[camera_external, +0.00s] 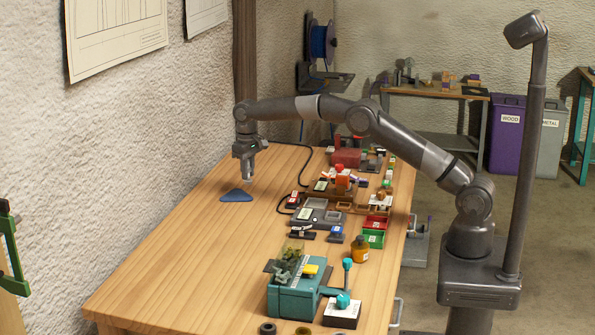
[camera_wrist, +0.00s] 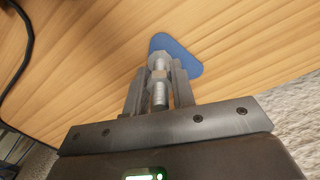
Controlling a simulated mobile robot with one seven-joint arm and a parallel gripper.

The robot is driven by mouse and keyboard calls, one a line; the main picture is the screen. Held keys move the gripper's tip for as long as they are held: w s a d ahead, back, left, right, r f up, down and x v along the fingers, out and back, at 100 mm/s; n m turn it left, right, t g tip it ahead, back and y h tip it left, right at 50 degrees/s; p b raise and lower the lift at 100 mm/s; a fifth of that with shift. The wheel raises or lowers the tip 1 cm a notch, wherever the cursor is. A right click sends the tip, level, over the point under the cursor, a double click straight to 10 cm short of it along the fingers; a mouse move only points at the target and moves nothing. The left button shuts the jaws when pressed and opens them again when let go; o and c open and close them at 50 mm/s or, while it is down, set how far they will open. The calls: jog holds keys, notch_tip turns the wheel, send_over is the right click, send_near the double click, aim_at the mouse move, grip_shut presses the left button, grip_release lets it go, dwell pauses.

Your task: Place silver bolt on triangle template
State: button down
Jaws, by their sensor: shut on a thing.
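The triangle template (camera_external: 236,195) is a flat blue rounded triangle on the wooden table, near the wall. It also shows in the wrist view (camera_wrist: 183,53), partly hidden behind the bolt and fingers. My gripper (camera_external: 247,176) hangs above the table by the template's upper right side. In the wrist view, my gripper (camera_wrist: 158,88) is shut on the silver bolt (camera_wrist: 159,66), which sits between the two fingers. The bolt overlaps the template in that view. I cannot tell whether the bolt touches it; in the external view the bolt is too small to make out clearly.
The wooden table (camera_external: 170,258) is clear left of and in front of the template. A black cable (camera_wrist: 24,50) lies on the table. Several bins, blocks and tools stand along the right side, with a teal machine (camera_external: 295,298) and an amber bottle (camera_external: 360,250) nearer the front.

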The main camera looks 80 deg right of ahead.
jog(key=shift+w+a+f, duration=0.6)
jog(key=shift+a+f, duration=0.05)
jog(key=shift+a, duration=0.15)
jog(key=shift+f, duration=1.9)
jog(key=shift+f, duration=0.15)
jog(key=c, duration=1.2)
grip_release()
